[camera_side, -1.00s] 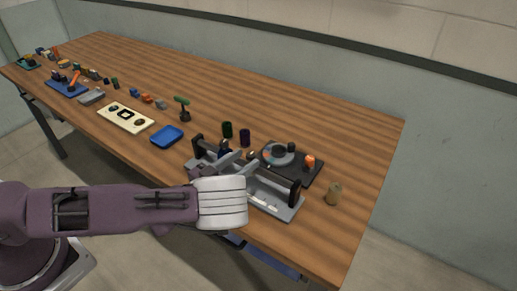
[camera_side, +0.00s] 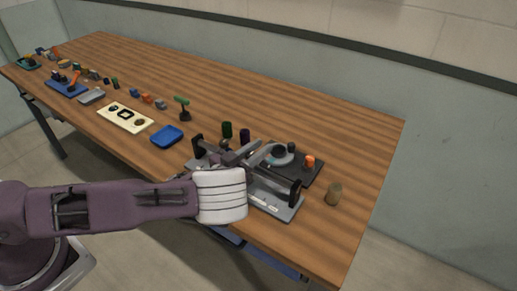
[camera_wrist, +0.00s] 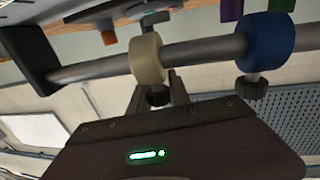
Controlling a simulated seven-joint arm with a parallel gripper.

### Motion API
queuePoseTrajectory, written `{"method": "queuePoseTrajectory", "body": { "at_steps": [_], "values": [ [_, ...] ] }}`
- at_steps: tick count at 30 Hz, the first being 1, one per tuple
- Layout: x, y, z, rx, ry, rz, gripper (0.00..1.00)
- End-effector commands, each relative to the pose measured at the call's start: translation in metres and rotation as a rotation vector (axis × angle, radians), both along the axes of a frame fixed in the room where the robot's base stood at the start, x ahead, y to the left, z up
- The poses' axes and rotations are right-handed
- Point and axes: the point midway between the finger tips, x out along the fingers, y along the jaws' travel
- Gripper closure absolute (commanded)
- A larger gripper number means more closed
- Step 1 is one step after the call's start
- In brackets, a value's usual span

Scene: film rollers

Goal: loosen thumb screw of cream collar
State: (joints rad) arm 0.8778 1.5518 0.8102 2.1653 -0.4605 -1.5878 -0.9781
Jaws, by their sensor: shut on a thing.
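The cream collar (camera_wrist: 146,58) sits around a grey bar (camera_wrist: 205,50) in the wrist view. Its dark thumb screw (camera_wrist: 158,95) points down toward me, and the two fingers of my gripper (camera_wrist: 157,97) are shut on it from either side. A blue collar (camera_wrist: 265,40) with its own dark thumb screw (camera_wrist: 252,88) sits on the same bar to the right, apart from my fingers. In the side view my gripper (camera_side: 240,155) is over the grey stand (camera_side: 285,211) that carries the bar; the cream collar cannot be made out there.
Black posts (camera_side: 295,192) hold the bar's ends. A dark tray (camera_side: 312,172) with a grey disc and orange knob lies behind the stand. A blue tray (camera_side: 167,136) lies left.

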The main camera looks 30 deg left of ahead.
Motion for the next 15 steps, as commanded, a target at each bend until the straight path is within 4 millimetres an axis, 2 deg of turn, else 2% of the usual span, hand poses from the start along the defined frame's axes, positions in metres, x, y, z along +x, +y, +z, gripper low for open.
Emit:
{"method": "queuePoseTrajectory", "body": {
  "at_steps": [8,15],
  "values": [
    [-0.0002,0.0006,0.0001,-0.003,0.001,0.046,1.0],
    [-0.0002,0.0049,-0.0001,-0.005,0.002,0.204,1.0]
  ]
}}
